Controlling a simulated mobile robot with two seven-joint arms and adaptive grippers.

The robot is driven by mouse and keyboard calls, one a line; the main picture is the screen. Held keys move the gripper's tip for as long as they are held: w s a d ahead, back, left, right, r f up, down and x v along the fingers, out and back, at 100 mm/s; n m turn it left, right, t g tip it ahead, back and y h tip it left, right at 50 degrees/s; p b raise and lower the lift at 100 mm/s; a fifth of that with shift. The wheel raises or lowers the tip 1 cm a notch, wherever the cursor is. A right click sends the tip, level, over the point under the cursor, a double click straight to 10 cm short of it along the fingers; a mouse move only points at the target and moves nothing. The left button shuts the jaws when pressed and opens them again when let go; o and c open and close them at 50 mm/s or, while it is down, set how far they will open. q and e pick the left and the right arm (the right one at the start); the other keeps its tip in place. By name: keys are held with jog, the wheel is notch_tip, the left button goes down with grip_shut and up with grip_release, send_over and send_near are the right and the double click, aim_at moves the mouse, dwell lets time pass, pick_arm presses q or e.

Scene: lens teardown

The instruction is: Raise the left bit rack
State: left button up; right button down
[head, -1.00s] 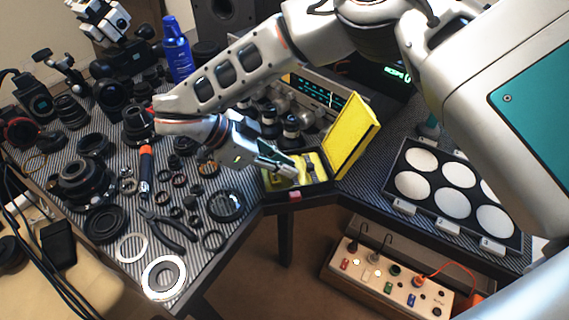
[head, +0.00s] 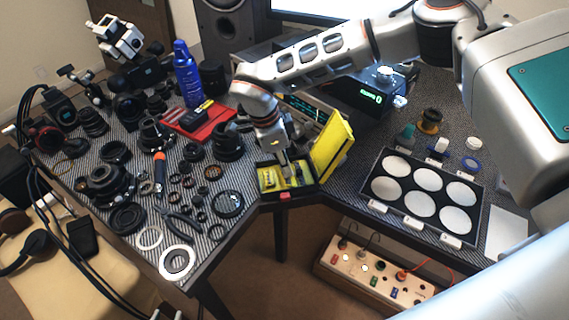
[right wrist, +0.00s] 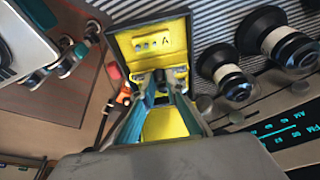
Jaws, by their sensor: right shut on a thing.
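The black case (head: 262,190) with a yellow inside stands at the table's front corner, its yellow lid (head: 333,150) open to the right. It also shows in the right wrist view (right wrist: 118,48), with a yellow part marked A. My right gripper (head: 288,181) reaches down into the case from above. In the right wrist view its fingers (right wrist: 160,88) are shut on a small dark part, apparently the left bit rack. The fingers hide most of that part, and I cannot tell whether it is lifted. My left gripper is out of view.
A red tray (head: 205,128) and many lens parts lie left of the case. A radio (head: 300,108) stands close behind it. A black tray with white discs (head: 428,180) lies to the right. A white box with knobs and sockets (head: 370,270) is below the table.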

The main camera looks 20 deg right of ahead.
jog(key=shift+d+r+y+p, duration=0.25)
jog(key=shift+y+p, duration=0.1)
jog(key=shift+y, duration=0.15)
jog(key=shift+f+y, duration=0.15)
jog(key=shift+y, duration=0.15)
jog(key=c, duration=2)
grip_release()
jog(key=shift+c, duration=0.2)
notch_tip(320, 180, up, 12)
jog(key=a, duration=0.1)
jog(key=shift+a, duration=0.1)
